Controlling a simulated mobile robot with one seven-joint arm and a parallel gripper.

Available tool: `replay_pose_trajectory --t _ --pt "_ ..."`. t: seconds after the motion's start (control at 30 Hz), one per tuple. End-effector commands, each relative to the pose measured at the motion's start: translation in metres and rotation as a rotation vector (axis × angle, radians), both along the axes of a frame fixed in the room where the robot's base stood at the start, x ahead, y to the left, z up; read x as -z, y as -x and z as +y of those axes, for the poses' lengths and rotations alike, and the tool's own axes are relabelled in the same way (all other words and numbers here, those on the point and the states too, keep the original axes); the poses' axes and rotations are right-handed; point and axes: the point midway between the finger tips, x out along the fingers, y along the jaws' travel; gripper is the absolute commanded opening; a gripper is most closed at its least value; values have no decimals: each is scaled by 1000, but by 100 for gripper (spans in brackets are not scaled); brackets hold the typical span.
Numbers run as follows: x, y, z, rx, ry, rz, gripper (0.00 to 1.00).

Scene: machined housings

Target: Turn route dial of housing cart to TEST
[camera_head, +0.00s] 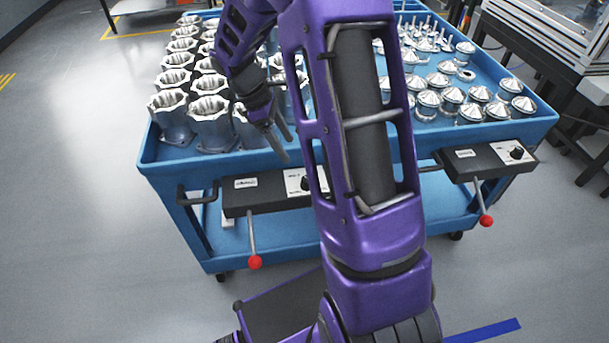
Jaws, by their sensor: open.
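The blue housing cart (150,155) stands in front of me. Two dark control boxes are on its front side. The left box (240,203) has a white panel with a dark dial (306,183), partly hidden by my arm. The right box (470,163) has a white panel with a black dial (516,153). The lettering is too small to read, so I cannot tell which is the route dial or where either points. My gripper (286,148) is open, fingers pointing down, over the cart's front rim, above and left of the left dial. It appears to touch nothing.
Silvery octagonal housings (210,120) fill the tray's left side, close to my gripper. Smaller conical metal parts (470,112) stand on the right. Levers with red knobs (255,262) and (486,221) hang below the boxes. A black handle (197,193) projects at left. The left floor is clear.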

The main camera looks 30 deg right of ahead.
Motion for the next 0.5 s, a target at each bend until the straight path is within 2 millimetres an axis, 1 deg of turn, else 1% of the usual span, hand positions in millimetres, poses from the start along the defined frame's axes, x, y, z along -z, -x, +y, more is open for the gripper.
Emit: replay_pose_trajectory --t 0.03,0.2,0.4,0.5 --pt "13 4 -4 2 0 4 74" --pt "48 11 -16 2 0 3 74" --pt "86 18 -30 1 1 1 74" --pt "100 21 -35 2 0 -1 74"
